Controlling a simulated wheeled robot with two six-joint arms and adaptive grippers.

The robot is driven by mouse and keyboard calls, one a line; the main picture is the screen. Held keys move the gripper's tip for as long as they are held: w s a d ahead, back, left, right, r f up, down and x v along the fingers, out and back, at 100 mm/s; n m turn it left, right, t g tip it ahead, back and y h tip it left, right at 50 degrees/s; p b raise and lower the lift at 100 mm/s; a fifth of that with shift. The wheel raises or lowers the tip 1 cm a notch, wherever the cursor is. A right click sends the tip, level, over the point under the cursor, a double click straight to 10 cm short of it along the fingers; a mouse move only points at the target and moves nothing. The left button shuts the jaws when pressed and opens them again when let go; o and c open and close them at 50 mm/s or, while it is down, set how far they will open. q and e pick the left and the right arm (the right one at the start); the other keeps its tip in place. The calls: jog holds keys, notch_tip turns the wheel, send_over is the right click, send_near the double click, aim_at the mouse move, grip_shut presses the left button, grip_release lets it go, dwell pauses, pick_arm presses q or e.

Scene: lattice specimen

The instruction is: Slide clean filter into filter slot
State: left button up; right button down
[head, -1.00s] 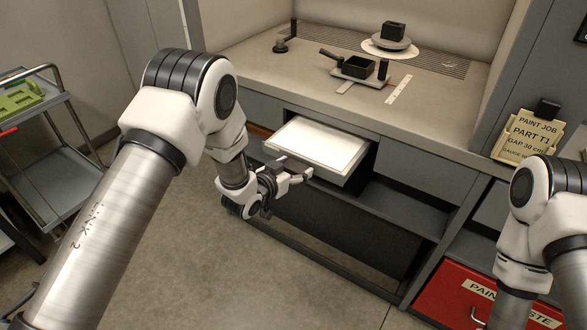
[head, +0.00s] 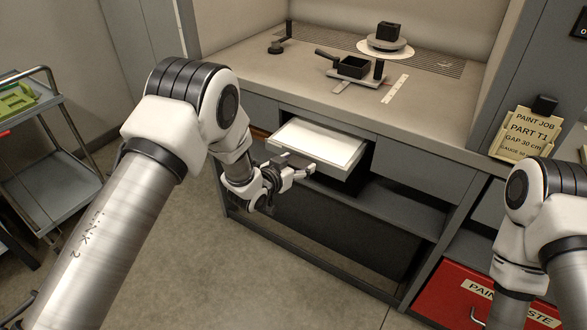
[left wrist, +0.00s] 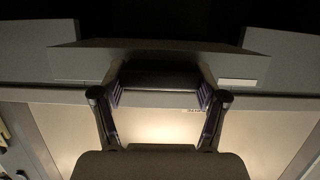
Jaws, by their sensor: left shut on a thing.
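The clean filter (head: 318,144) is a flat white panel with a pale rim and a grey edge. It lies level, partly inside the filter slot (head: 371,158) in the grey cabinet front, with its near part sticking out. My left gripper (head: 305,172) is at the filter's near edge, shut on it. In the left wrist view the fingers (left wrist: 160,100) stand on either side of a dark grip piece on a wide grey front (left wrist: 80,62). The exact contact is hard to make out there. My right arm shows at the right, but its gripper is out of view.
The bench top (head: 300,80) above holds a black block on a round stand (head: 387,42) and a small black tray (head: 354,67). A red waste bin (head: 465,295) stands at lower right. A trolley (head: 55,150) stands at left. The floor in front is clear.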

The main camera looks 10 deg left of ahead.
aim_at(309, 149)
pick_arm(q)
jog(key=shift+w+d, duration=0.1)
jog(key=shift+w, duration=0.25)
jog(key=shift+w+d+b, duration=0.35)
jog(key=shift+w, duration=0.55)
jog(key=shift+w+d+b, duration=0.3)
jog(key=shift+w, duration=0.6)
jog(key=shift+w+d+b, duration=0.35)
jog(key=shift+w+b, duration=0.05)
jog(key=shift+w, duration=0.5)
jog(key=shift+w+d+b, duration=0.3)
jog(key=shift+w+b, duration=0.05)
jog(key=shift+w, duration=0.65)
